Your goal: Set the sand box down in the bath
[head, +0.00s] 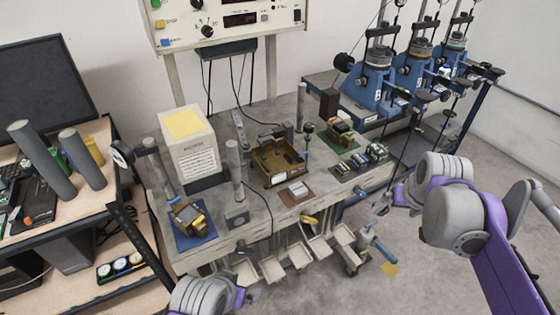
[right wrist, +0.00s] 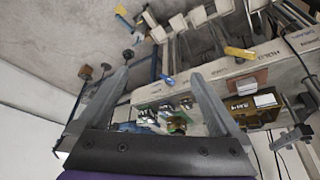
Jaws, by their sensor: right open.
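An open brown metal box (head: 281,165), which looks like the bath, stands mid-bench; it also shows at the right of the right wrist view (right wrist: 258,118). I cannot tell for sure which thing is the sand box. One candidate is a brass-coloured boxy piece (head: 187,216) on a blue mat at the bench's front left. Another is a brown and green piece (head: 340,132) on a green mat right of the bath. My right gripper (head: 381,206) is open and empty, in the air off the bench's right end; its fingers (right wrist: 160,75) are spread wide. My left gripper is out of sight.
A white box with a yellow top (head: 188,145) and upright posts (head: 235,165) stand left of the bath. Small dark blocks (head: 375,153) lie to its right. Blue presses (head: 372,85) stand at the back right. White trays (head: 300,255) hang along the bench's front.

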